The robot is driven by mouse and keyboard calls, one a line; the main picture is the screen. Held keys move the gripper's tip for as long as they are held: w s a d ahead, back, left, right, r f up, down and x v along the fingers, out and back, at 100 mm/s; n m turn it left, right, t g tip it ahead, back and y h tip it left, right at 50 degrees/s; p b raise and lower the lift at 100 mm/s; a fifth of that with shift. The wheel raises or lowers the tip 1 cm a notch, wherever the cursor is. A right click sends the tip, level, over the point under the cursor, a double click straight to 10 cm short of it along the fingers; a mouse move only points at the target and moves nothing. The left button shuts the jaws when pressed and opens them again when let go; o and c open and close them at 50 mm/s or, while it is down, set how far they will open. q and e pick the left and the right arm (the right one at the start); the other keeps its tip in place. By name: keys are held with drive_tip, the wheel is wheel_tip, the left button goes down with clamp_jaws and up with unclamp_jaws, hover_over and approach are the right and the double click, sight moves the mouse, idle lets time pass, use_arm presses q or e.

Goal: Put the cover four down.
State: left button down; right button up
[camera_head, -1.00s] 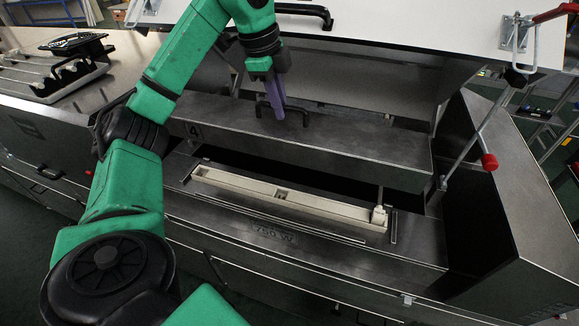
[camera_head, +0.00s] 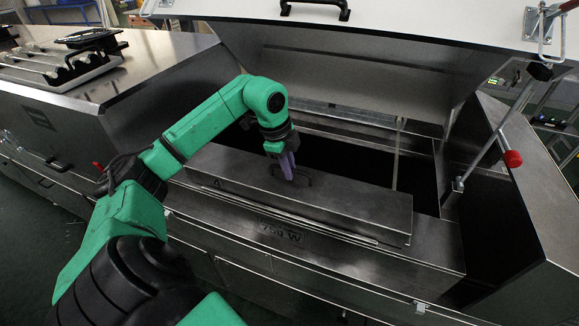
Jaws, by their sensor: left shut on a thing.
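Cover four (camera_head: 350,207) is a long grey metal box-shaped cover with a black handle (camera_head: 305,179) on top and a small number mark at its left end. It lies lengthwise over the front ledge of the dryer, above the "750 W" plate (camera_head: 280,232). My left gripper (camera_head: 288,169), with purple fingers, is shut on the handle from above. I cannot tell whether the cover's underside touches the ledge. The cream heater strip seen earlier is hidden beneath the cover. My right gripper is not in view.
Behind the cover is a dark open bay (camera_head: 350,160) with a thin upright rod (camera_head: 397,150).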

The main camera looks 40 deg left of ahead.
sight(280, 184)
use_arm(q)
drive_tip(key=c, duration=0.9)
unclamp_jaws()
drive_tip(key=shift+o, duration=0.2)
drive_tip(key=shift+s+r, duration=0.1)
drive_tip(key=shift+r, duration=0.35)
drive_tip(key=v, duration=1.1)
